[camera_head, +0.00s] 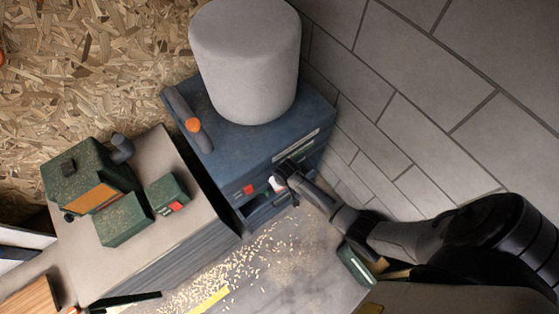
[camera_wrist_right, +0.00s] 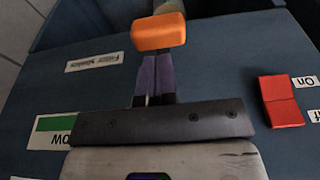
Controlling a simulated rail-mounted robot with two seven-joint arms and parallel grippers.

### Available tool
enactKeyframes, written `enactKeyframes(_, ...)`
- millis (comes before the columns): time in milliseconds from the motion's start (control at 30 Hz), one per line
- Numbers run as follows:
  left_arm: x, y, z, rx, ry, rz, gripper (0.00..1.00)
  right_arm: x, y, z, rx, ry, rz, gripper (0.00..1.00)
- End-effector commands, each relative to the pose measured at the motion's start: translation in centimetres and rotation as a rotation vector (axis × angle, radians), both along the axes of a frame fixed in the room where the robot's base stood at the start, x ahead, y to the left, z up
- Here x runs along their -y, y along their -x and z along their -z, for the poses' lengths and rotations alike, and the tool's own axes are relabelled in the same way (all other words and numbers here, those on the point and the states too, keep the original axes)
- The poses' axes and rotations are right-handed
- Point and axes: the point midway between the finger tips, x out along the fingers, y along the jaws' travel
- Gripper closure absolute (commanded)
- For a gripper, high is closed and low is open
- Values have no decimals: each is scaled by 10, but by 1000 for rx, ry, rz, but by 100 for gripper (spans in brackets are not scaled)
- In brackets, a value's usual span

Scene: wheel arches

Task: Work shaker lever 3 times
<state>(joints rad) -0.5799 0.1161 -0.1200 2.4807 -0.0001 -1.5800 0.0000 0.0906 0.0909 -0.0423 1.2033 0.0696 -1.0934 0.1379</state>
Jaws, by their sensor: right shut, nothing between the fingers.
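The blue machine (camera_head: 235,130) stands against the tiled wall. In the right wrist view an orange block (camera_wrist_right: 158,32), which looks like the shaker lever's grip, shows just beyond my fingertips on the machine's blue front (camera_wrist_right: 230,65). My right gripper (camera_head: 279,180) is at this front in the head view and hides the lever there. In the wrist view the right gripper (camera_wrist_right: 157,62) is shut with nothing between its fingers. I cannot tell whether the fingertips touch the orange block. My left gripper is not in view.
A red switch (camera_wrist_right: 281,100) is beside the gripper. A pale drum (camera_head: 245,60) and an orange-ended cylinder (camera_head: 190,118) are on the machine. Green boxes (camera_head: 120,220) stand on the left bench. Wood pellets (camera_head: 225,270) are scattered below. The tiled wall (camera_head: 400,100) is close on the right.

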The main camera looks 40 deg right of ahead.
Motion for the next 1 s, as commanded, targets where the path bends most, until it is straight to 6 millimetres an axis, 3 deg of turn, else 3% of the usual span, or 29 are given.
enactKeyframes(1000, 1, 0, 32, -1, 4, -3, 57, 0, 0, 44, 0, 0, 0, 100)
